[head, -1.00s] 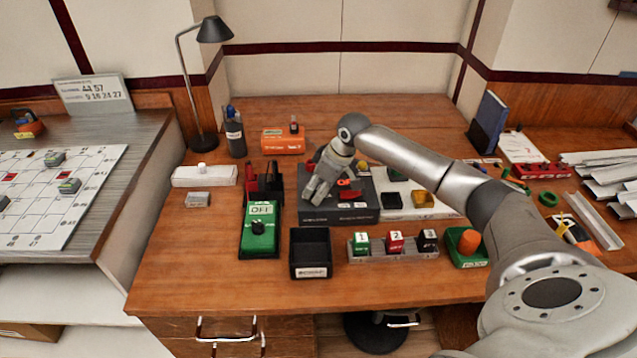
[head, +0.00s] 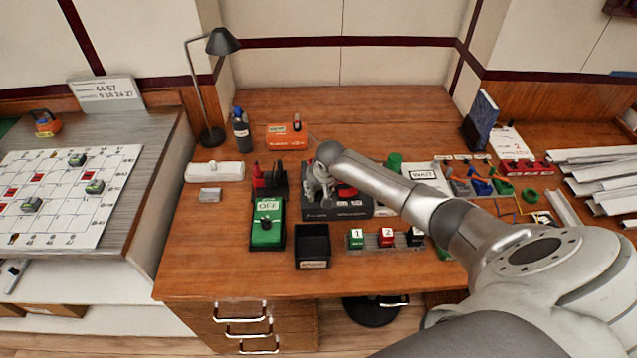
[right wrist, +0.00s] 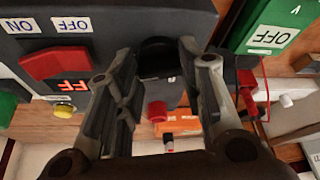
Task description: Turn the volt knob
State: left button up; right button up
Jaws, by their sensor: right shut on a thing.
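A dark grey box (head: 342,213) stands on the desk behind the black tray. In the right wrist view it shows a red rocker switch (right wrist: 55,62) with ON and OFF labels, a red lit display and a black round knob (right wrist: 158,48). My right gripper (head: 319,184) points down at the left part of this box. In the right wrist view its fingers (right wrist: 160,62) stand on either side of the black knob and are shut on it; the contact itself is partly hidden. I cannot read a volt label by it. My left gripper is not in view.
A green meter (head: 266,236) labelled OFF stands left of the box. A black tray (head: 312,247) and a rack of numbered blocks (head: 372,243) stand in front. An orange box (head: 287,138) is behind. The desk's left front is clear.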

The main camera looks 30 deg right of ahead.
jog(key=shift+m, duration=0.4)
jog(key=o, duration=1)
jog(key=shift+o, duration=0.2)
jog(key=v, duration=1.2)
jog(key=shift+a, duration=0.2)
